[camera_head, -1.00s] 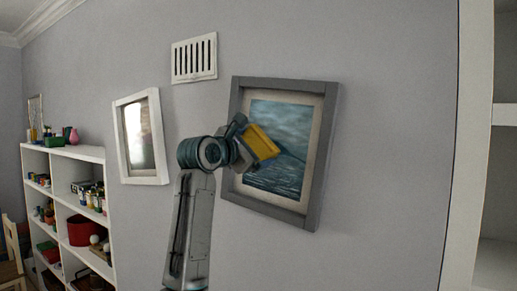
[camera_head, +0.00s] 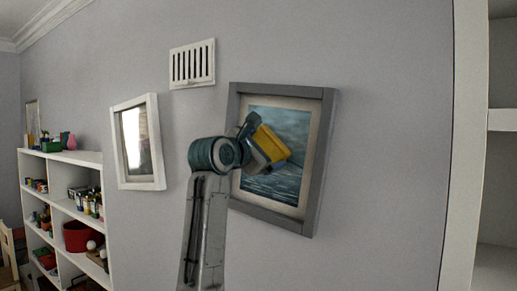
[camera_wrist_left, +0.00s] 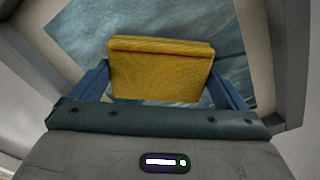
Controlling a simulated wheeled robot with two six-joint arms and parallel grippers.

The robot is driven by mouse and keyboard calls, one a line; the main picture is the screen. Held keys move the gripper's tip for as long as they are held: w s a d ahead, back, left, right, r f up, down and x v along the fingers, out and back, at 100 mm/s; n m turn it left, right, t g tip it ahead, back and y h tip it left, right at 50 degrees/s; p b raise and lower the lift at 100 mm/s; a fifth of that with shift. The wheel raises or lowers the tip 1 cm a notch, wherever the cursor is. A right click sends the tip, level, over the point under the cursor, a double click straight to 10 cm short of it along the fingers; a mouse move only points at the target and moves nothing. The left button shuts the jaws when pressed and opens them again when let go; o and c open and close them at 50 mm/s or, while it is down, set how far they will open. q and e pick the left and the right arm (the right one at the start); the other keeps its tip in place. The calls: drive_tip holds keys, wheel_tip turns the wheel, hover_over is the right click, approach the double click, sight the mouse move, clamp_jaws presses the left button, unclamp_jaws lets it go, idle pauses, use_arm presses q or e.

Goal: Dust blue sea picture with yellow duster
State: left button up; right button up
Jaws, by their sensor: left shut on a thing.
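The blue sea picture (camera_head: 284,182) hangs on the grey wall in a grey frame with a pale mat. It also fills the background of the left wrist view (camera_wrist_left: 85,32). My left gripper (camera_head: 262,146) is shut on the yellow duster (camera_head: 270,143), in front of the upper middle of the picture. In the left wrist view the duster (camera_wrist_left: 161,72) sits between the two blue fingers. I cannot tell whether the duster touches the picture surface. The gripper and duster hide part of the picture's left and middle. My right gripper is not in view.
A second picture in a white frame (camera_head: 157,180) hangs to the left. A vent (camera_head: 192,64) is above. A white shelf (camera_head: 83,157) with several small objects stands at the far left. A tall white shelf unit (camera_head: 466,150) stands at the right.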

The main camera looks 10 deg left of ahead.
sight(286, 153)
use_arm(q)
drive_tip(key=shift+s+d+f, duration=0.15)
drive_tip(key=shift+s+d, duration=0.2)
drive_tip(key=shift+d, duration=0.55)
drive_tip(key=shift+s+d+f, duration=0.1)
drive_tip(key=shift+s+d, duration=0.3)
drive_tip(key=shift+d, duration=0.5)
drive_tip(key=shift+s+d+f, duration=0.15)
drive_tip(key=shift+s+d, duration=0.2)
drive_tip(key=shift+d, duration=0.55)
drive_tip(key=shift+s+a+f, duration=0.1)
drive_tip(key=shift+s+a, duration=0.25)
drive_tip(key=shift+s, duration=0.15)
drive_tip(key=shift+v, duration=2.35)
drive_tip(key=shift+v, duration=1.55)
